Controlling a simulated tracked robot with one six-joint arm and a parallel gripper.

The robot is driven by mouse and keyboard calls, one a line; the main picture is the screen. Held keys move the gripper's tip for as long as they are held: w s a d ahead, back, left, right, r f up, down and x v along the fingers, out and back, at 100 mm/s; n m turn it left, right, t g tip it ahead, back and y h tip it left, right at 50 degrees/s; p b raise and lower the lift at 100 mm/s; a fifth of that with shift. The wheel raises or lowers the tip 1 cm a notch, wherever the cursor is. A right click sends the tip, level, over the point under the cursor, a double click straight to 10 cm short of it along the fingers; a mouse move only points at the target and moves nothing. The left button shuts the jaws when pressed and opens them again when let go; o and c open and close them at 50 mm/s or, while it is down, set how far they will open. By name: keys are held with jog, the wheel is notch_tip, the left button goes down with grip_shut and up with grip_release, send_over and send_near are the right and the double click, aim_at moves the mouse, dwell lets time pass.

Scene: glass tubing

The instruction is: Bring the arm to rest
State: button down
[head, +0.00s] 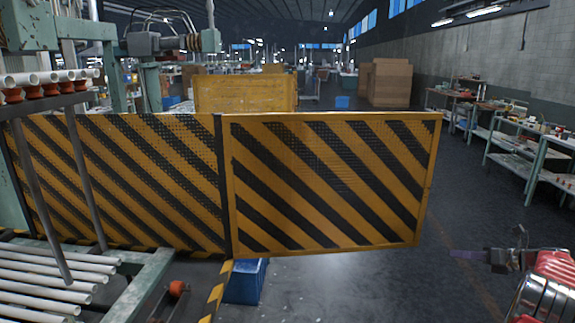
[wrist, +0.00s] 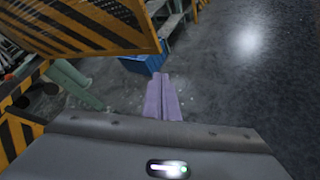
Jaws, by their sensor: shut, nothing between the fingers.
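My red arm shows at the lower right corner of the head view, partly cut off.
Yellow-black barrier panels fill the left and middle. A blue bin (head: 246,281) stands below them; it also shows in the wrist view (wrist: 146,62). White tubes (head: 45,275) lie on a rack at left. Workbenches (head: 500,140) line the right wall. Floor between is clear.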

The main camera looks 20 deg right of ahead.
jog(key=s+a+r+n+g, duration=0.2)
jog(key=a+n+g, duration=0.6)
jog(key=a+n, duration=1.7)
jog(key=s+a+r+n+h, duration=0.1)
jog(key=s+a+r+n, duration=0.2)
jog(key=a, duration=1)
jog(key=s+a+r+n+h, duration=0.1)
jog(key=s+a+r+n, duration=0.2)
jog(key=s+a+n, duration=0.3)
jog(key=s+a+r+n+t+h, duration=0.1)
jog(key=s+a+r+n, duration=0.2)
jog(key=s+a, duration=0.6)
jog(key=a+n, duration=0.1)
jog(key=a, duration=0.9)
jog(key=shift+a+r+n, duration=0.15)
jog(key=shift+a+n, duration=0.2)
jog(key=shift+n, duration=0.05)
jog(key=shift+s, duration=0.1)
